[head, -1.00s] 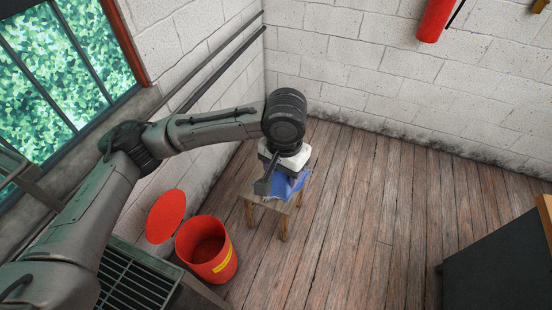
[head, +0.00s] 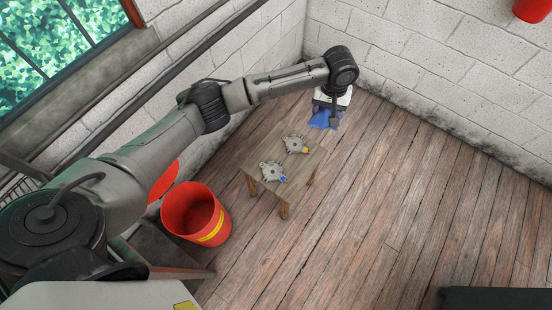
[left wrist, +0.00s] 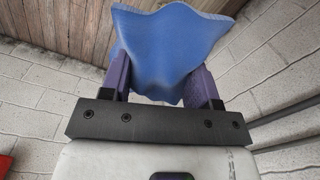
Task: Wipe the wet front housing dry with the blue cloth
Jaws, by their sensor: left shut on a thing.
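My left gripper (head: 327,108) is shut on the blue cloth (head: 322,119). The cloth hangs in the air beyond the far right side of a small wooden table (head: 256,189), apart from it. In the left wrist view the cloth (left wrist: 170,45) is spread between the two fingers. Two grey metal housings lie apart on the table. The nearer housing (head: 269,170) has a blue spot by it. The farther housing (head: 294,144) has a yellow-orange spot by it. I cannot tell which is the front housing, nor whether either is wet. My right gripper is not in view.
An open red bin (head: 179,216) with a yellow label stands left of the table, its red lid (head: 164,180) behind it. Block walls (head: 425,75) meet in a corner beyond the table.

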